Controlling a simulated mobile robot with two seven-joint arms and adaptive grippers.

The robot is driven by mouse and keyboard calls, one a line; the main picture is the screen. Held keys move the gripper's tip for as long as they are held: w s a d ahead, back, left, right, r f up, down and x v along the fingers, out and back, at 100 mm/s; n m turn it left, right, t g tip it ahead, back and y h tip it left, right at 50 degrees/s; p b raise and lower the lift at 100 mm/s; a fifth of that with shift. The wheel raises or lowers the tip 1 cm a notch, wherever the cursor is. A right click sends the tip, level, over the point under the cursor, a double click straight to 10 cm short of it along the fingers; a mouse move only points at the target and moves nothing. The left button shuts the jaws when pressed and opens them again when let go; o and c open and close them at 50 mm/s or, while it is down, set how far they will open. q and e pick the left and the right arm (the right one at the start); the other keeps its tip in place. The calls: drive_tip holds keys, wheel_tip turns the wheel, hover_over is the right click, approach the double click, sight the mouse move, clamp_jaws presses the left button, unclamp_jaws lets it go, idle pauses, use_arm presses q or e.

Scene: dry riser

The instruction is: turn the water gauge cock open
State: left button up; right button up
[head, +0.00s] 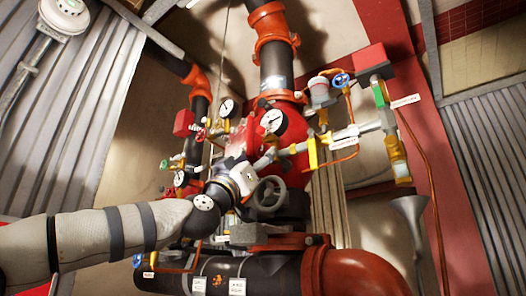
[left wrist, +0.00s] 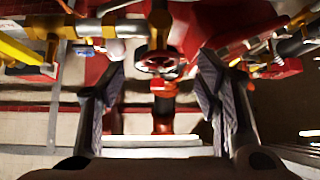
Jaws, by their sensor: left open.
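My left gripper (head: 246,178) is in front of the red valve body (head: 297,150) in the head view, its fingers partly hidden by the wrist. In the left wrist view the two fingers of the left gripper (left wrist: 160,78) stand wide apart with nothing between their pads. A small round handwheel with a red part (left wrist: 160,63) shows beyond the fingertips, in the gap between them. Pressure gauges with white dials (head: 273,121) sit on the pipework above the gripper. Which fitting is the water gauge cock I cannot tell for sure. My right gripper is not seen.
A thick black pipe with an orange coupling (head: 345,272) lies below. Yellow-handled fittings (head: 312,152) and thin copper tubing crowd the right side. Corrugated metal panels (head: 75,90) stand at the left.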

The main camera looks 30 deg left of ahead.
sight(263, 152)
use_arm(q)
drive_tip(key=x, duration=0.4)
drive_tip(key=shift+w+r, duration=0.1)
drive_tip(key=shift+r, duration=0.2)
drive_tip(key=shift+c, duration=0.6)
